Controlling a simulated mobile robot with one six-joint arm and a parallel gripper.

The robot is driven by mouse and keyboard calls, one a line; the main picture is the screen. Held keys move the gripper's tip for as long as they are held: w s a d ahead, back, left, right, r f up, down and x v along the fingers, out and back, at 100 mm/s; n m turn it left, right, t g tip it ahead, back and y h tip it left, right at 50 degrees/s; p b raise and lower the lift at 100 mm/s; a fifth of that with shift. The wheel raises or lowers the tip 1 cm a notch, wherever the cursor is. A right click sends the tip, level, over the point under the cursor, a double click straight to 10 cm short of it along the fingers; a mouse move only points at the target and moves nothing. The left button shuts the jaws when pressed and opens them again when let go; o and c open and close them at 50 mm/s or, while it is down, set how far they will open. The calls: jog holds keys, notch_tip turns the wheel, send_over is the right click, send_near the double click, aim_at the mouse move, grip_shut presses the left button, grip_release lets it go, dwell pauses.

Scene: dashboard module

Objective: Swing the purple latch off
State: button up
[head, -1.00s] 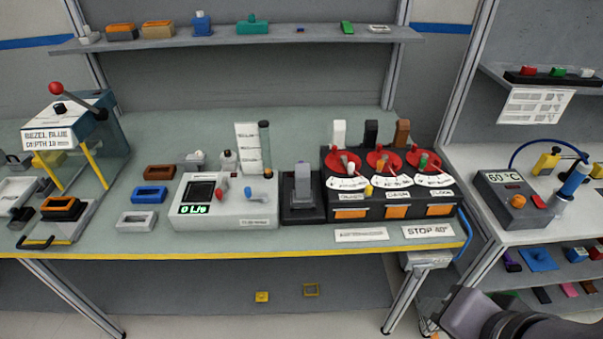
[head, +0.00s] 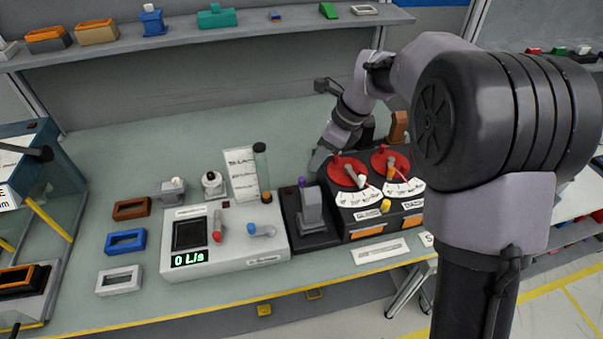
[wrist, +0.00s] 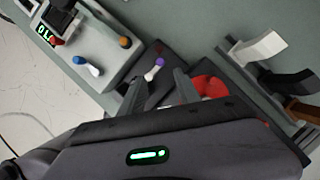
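The purple latch (head: 301,182) is a small lever at the back of a dark module (head: 292,222) with an upright grey block (head: 312,207). In the wrist view the latch (wrist: 154,69) shows a pale body with a purple end. My gripper (head: 318,160) is above the bench just behind the module, partly hidden by my arm. In the wrist view my gripper (wrist: 158,84) has its two fingers spread apart, with the latch beyond the gap between them. Nothing is held, and I see no contact with the latch.
A white box with a 0 L/s display (head: 225,240) and red and blue levers stands left of the module. A black unit with red dials (head: 372,200) stands close on its right.

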aim_at(302, 179)
jog(key=b+x, duration=0.2)
jog(key=x, duration=0.8)
jog(key=shift+f+b, duration=0.15)
jog(key=shift+b, duration=0.25)
jog(key=shift+c, duration=0.5)
grip_shut()
